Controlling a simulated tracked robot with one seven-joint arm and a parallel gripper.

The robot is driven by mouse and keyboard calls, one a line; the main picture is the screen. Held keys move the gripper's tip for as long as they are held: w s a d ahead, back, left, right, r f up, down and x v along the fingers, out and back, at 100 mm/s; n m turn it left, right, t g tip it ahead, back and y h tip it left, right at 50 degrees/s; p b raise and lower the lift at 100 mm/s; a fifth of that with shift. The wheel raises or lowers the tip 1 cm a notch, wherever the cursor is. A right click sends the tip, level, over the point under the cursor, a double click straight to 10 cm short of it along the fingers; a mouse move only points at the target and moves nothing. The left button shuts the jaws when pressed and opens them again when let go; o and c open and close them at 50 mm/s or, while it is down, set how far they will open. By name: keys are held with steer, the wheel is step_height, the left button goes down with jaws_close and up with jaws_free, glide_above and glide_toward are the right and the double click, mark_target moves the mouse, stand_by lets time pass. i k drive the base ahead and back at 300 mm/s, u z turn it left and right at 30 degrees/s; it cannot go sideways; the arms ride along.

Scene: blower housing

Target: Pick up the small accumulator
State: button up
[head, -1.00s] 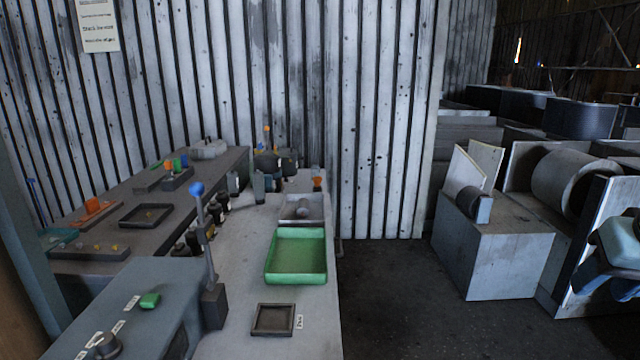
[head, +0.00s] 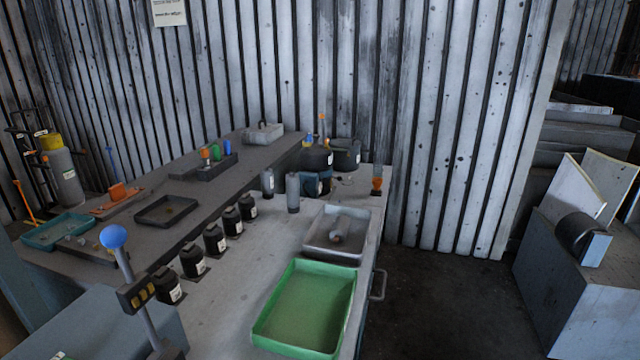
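Several small black cylinders with white labels, one of them here (head: 215,241), stand upright in a slanting row on the workbench (head: 225,300). Two larger black rounded vessels, one of them here (head: 317,157), stand at the bench's back end. Two upright grey cylinders, one of them here (head: 293,192), stand just in front of them. I cannot tell which of these is the small accumulator. My gripper is not in the head view.
A green tray (head: 305,310) looks empty. A grey tray (head: 318,251) behind it holds a small cylindrical part (head: 340,230). A blue-knobbed lever (head: 114,238) rises at front left. Dark floor (head: 435,290) lies open right of the bench.

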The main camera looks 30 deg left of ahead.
mark_target(292, 179)
steer(key=u, duration=0.3)
steer(key=i, duration=1.1)
steer(key=u, duration=0.75)
steer(key=i, duration=0.85)
steer(key=u, duration=0.4)
steer(key=k, duration=0.75)
steer(key=u, duration=0.25)
steer(key=i, duration=0.8)
steer(key=z, duration=0.15)
